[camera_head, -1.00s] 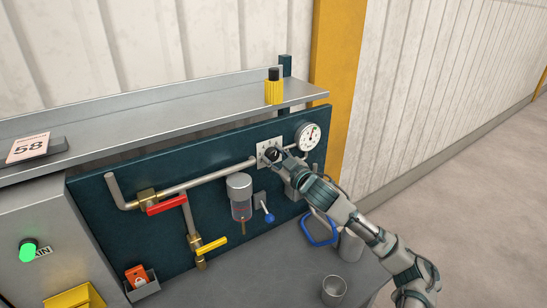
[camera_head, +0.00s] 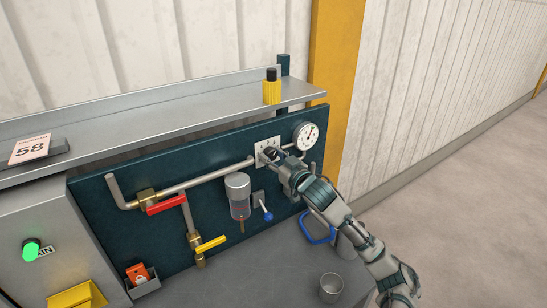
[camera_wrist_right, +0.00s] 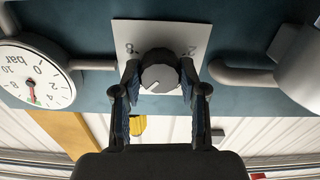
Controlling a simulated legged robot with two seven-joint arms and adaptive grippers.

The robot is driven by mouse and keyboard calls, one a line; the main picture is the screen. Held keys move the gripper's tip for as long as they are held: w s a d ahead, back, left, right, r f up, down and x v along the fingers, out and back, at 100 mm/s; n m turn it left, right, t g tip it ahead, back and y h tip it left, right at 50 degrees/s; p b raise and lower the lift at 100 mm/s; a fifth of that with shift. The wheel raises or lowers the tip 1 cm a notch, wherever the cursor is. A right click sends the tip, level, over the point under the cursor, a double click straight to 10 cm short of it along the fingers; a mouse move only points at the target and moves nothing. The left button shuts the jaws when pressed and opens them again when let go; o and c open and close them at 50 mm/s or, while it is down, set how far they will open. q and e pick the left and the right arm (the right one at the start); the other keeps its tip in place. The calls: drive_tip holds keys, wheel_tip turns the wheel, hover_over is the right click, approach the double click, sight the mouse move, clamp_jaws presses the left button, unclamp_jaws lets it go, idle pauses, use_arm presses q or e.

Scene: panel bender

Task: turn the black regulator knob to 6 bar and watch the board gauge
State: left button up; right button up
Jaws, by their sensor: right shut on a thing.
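The black regulator knob (camera_head: 270,153) sits on a white dial plate (camera_head: 261,145) on the dark teal board. In the right wrist view the knob (camera_wrist_right: 158,72) has a white pointer line towards its lower left, and the plate shows an 8 and a 2, upside down. My right gripper (camera_wrist_right: 158,80) is shut on the knob, one finger on each side. The round white board gauge (camera_head: 306,136) is right of the knob. In the right wrist view the gauge (camera_wrist_right: 38,75), marked bar, has its needle near a green mark; I cannot read the exact value. My left gripper is out of view.
A red-handled valve (camera_head: 166,205) and a yellow-handled valve (camera_head: 210,244) are on the pipes at left. A filter bowl (camera_head: 239,195) and blue-tipped lever (camera_head: 267,215) are below the knob. A metal cup (camera_head: 331,287) stands on the bench.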

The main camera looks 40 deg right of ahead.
drive_tip(key=shift+w+f, duration=0.1)
drive_tip(key=shift+f, duration=0.4)
drive_tip(key=o, duration=1.1)
drive_tip(key=shift+o, duration=0.2)
drive_tip(key=shift+d+r, duration=0.15)
drive_tip(key=shift+r, duration=0.05)
drive_tip(key=s+a, duration=0.1)
drive_tip(key=s, duration=1)
drive_tip(key=shift+s, duration=0.4)
drive_tip(key=shift+a+f, duration=0.1)
